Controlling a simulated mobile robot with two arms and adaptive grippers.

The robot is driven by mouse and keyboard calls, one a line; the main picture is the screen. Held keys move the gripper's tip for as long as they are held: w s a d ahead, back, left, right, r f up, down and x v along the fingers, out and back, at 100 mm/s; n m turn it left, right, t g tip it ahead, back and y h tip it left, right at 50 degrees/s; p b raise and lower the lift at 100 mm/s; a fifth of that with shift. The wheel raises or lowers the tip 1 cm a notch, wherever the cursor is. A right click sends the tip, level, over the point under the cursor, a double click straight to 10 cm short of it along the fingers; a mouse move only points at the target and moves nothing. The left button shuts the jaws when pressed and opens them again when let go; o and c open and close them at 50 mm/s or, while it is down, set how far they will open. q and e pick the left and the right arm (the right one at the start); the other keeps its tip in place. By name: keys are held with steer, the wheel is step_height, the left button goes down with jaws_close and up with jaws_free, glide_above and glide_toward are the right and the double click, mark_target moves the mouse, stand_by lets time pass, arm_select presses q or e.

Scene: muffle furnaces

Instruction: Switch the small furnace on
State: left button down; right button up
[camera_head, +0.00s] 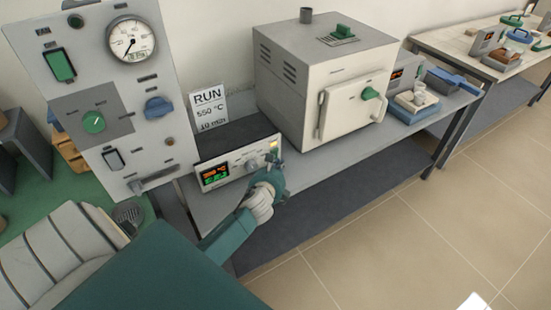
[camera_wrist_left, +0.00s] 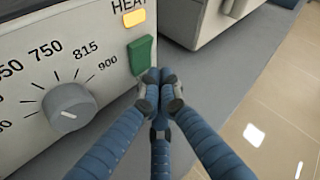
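The small cream furnace (camera_head: 330,95), its door closed, stands on the bench in the head view. In front of it to the left is a control box (camera_head: 238,150) with a lit display (camera_head: 215,175) and a knob (camera_head: 252,164). In the left wrist view, its dial knob (camera_wrist_left: 68,107), a lit amber HEAT lamp (camera_wrist_left: 134,20) and a green rocker switch (camera_wrist_left: 142,55) show. My left gripper (camera_head: 271,168) is at the box's right front; its fingertips (camera_wrist_left: 158,80) are together, empty, just by the switch's lower right edge. I cannot tell whether they touch it. My right gripper is not seen.
A RUN card (camera_head: 209,108) reading 550 °C, 10 min stands behind the box. A tall gauge panel (camera_head: 100,90) rises at the left. Blue and white items (camera_head: 418,104) sit on the bench right of the furnace. The tiled floor (camera_head: 390,240) in front is clear.

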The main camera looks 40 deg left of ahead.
arm_select(q)
steer(key=shift+s+d, duration=0.2)
steer(key=shift+d, duration=0.25)
steer(key=shift+s+d+r+p, duration=0.1)
steer(key=shift+s+d+p, duration=0.15)
steer(key=shift+d, duration=0.5)
steer(key=shift+s+d+r+p, duration=0.15)
steer(key=shift+s+d, duration=0.25)
steer(key=shift+d, duration=0.4)
steer(key=shift+s+d+r+p, duration=0.1)
steer(key=shift+s+d+p, duration=0.15)
steer(key=shift+d, duration=0.5)
steer(key=shift+s, duration=0.1)
